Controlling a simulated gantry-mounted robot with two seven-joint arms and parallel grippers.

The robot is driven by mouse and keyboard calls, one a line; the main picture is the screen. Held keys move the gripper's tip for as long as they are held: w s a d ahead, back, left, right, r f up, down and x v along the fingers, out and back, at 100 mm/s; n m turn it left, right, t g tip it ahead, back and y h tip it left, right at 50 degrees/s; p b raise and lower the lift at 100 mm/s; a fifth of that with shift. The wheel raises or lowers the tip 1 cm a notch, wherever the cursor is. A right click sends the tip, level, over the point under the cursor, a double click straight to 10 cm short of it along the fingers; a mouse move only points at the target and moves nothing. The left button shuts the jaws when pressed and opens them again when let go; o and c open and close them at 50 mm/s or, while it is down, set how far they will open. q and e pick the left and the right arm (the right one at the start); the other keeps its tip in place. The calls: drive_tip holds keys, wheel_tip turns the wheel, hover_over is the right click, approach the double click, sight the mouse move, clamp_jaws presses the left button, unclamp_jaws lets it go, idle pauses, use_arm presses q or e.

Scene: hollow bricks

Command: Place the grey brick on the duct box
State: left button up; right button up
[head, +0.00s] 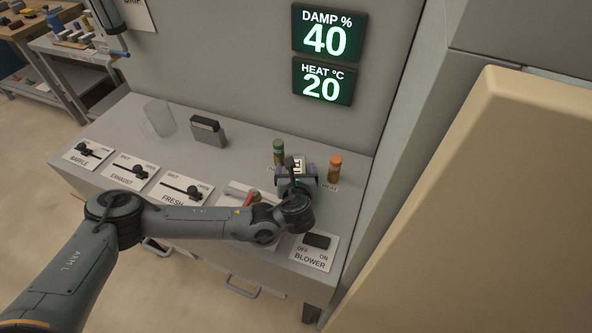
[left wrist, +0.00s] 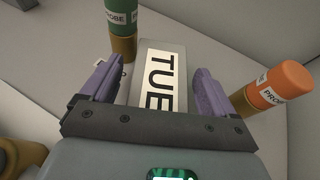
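I see no piece that is plainly a grey hollow brick. A dark grey block (head: 208,132) with a paler front stands at the back of the light grey bench-like box (head: 235,142); I cannot tell whether they are the brick and the duct box. My left gripper (head: 298,168) is at the right end of this box. In the left wrist view its purple fingers (left wrist: 155,88) are open, on either side of a grey block with a white label reading "TUE" (left wrist: 162,82). Gaps show between fingers and block. My right gripper is not in view.
A green probe (head: 279,152) and an orange probe (head: 334,169) stand close beside my left gripper. A clear mug (head: 159,118) is at the back left. Labelled sliders (head: 181,190) and a blower switch (head: 316,241) line the front. A tan panel (head: 470,220) stands at the right.

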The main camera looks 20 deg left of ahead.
use_arm(q)
drive_tip(key=shift+r, duration=0.15)
drive_tip(key=shift+s+d+r, duration=0.1)
drive_tip(key=shift+s+r, duration=0.05)
drive_tip(key=shift+s, duration=0.05)
drive_tip(key=v, duration=1.1)
drive_tip(key=shift+s+d+p, duration=0.1)
drive_tip(key=shift+s+p, duration=0.15)
drive_tip(key=shift+p, duration=0.15)
